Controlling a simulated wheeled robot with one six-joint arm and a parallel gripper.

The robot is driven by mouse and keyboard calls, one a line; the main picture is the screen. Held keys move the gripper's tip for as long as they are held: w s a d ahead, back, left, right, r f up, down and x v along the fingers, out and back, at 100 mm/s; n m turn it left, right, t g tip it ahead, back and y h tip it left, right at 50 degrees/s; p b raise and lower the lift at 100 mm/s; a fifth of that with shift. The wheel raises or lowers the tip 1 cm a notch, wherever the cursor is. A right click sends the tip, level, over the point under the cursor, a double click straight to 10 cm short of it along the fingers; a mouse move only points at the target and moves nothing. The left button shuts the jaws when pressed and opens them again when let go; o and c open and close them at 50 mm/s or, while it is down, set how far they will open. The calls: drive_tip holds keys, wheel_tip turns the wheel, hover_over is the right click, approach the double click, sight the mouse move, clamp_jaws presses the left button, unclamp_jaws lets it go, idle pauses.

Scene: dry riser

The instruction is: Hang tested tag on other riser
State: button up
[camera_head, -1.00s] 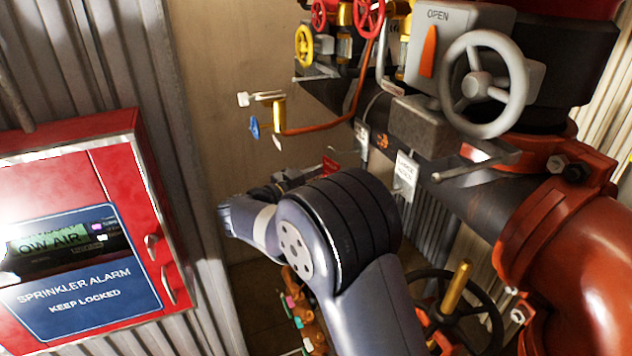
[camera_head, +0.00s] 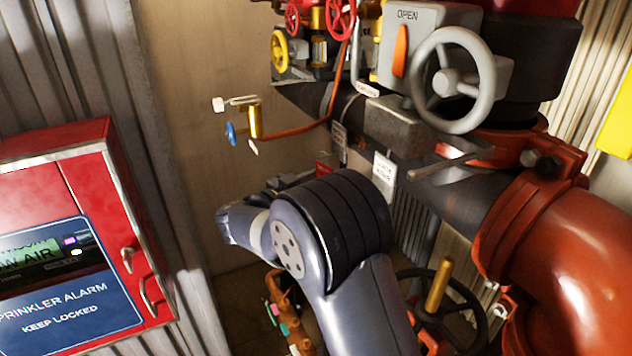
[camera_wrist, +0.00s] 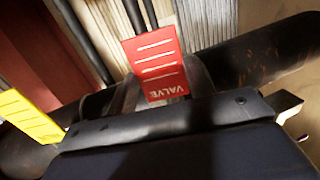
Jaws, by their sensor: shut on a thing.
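A red tag (camera_wrist: 155,60) with white lines and the word VALVE stands between the two grey fingers of my gripper (camera_wrist: 163,88) in the wrist view. My gripper looks shut on it. In the head view, a small part of a red tag (camera_head: 323,167) shows beyond my arm, and my fingers are mostly hidden there. A white tag (camera_head: 384,168) hangs below the dark pipe, right of my gripper. A smaller grey tag (camera_head: 340,138) hangs to its left. A dark riser pipe (camera_wrist: 250,50) crosses behind the red tag in the wrist view. No tag reads clearly as tested.
A red sprinkler alarm box (camera_head: 95,190) is on the left wall. A grey handwheel (camera_head: 452,80), small red and yellow valve wheels (camera_head: 279,50) and a thin copper line crowd the top. A large red pipe elbow (camera_head: 560,240) fills the right. A yellow plate (camera_wrist: 30,115) is left in the wrist view.

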idle(0.3)
drive_tip(key=o, duration=1.1)
drive_tip(key=b+v, duration=0.2)
drive_tip(key=v, duration=0.8)
drive_tip(key=shift+s+a, duration=0.25)
drive_tip(key=shift+a, duration=0.1)
